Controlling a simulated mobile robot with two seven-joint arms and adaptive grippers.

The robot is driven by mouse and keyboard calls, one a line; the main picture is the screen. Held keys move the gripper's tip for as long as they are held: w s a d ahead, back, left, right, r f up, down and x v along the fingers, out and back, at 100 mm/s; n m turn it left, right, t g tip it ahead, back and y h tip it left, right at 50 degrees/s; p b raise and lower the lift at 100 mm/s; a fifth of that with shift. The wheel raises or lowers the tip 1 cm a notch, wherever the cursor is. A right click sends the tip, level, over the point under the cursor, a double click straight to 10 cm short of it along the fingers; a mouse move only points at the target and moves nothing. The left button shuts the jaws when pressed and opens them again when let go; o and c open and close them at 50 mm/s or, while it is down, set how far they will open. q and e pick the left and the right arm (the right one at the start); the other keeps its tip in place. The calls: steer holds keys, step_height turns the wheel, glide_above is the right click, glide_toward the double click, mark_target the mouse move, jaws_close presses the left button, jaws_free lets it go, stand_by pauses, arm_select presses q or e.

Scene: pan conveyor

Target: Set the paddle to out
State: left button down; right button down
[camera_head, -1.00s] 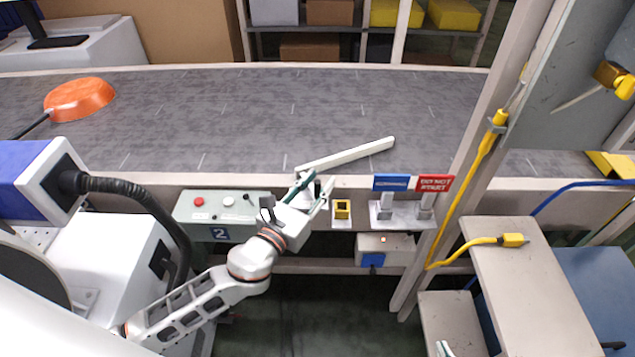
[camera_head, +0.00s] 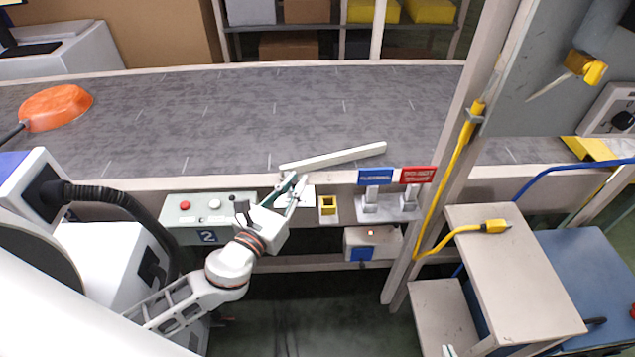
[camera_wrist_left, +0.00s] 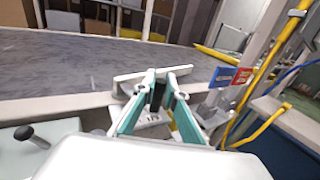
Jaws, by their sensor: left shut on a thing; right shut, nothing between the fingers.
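The paddle (camera_head: 335,157) is a long white bar over the conveyor's front edge, slanting back toward the right. It also shows in the left wrist view (camera_wrist_left: 165,73), beyond the fingers. My left gripper (camera_head: 292,186) is at the paddle's left, pivot end. In the left wrist view its teal fingers (camera_wrist_left: 158,92) are shut on a dark upright handle, which they partly hide. A white plate with small markings (camera_wrist_left: 150,118) lies below the fingers; I cannot read it. Only the tip of my right gripper (camera_head: 447,350) shows at the bottom edge, shut and empty, away from the paddle.
An orange pan (camera_head: 55,107) lies on the grey conveyor (camera_head: 230,115) at the left. A control box (camera_head: 190,206) stands left of my left gripper. Right of it are a yellow socket (camera_head: 328,205), blue and red signs (camera_head: 417,174), a post and a yellow cable (camera_head: 455,150).

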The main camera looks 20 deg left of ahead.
arm_select(q)
steer(key=shift+s+a+f, duration=0.1)
steer(key=shift+s+a, duration=0.05)
steer(key=shift+a, duration=0.4)
steer(key=shift+s+a, duration=0.3)
steer(key=shift+a, duration=0.3)
steer(key=shift+s+a, duration=0.1)
steer(key=shift+a, duration=0.2)
stand_by(0.5)
steer(key=c, duration=2.1)
jaws_free()
steer(key=shift+a, duration=0.15)
steer(key=shift+d, duration=0.25)
steer(key=shift+s, duration=0.1)
